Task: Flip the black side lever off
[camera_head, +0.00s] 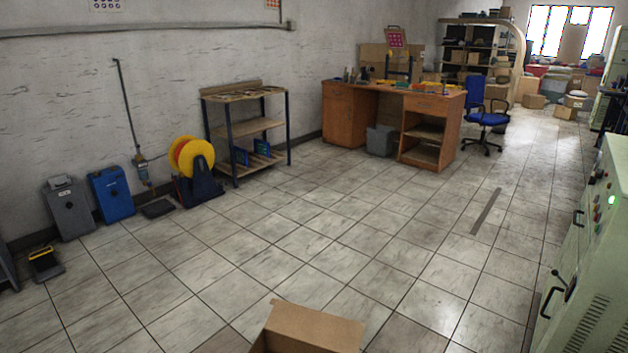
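A black lever (559,287) sits low on the side of the pale green machine (597,255) at the right edge. It has a rounded end and is bent; its exact setting is too small to tell. A second, smaller black handle (578,218) is higher on the same machine. A green light (612,200) glows on the machine's panel, beside small red buttons. Neither of my grippers is in view.
An open cardboard box (313,328) is at the bottom middle. The tiled floor (400,255) between it and the machine is clear. A wooden desk (345,115), blue chair (483,118) and shelf rack (247,128) stand farther back.

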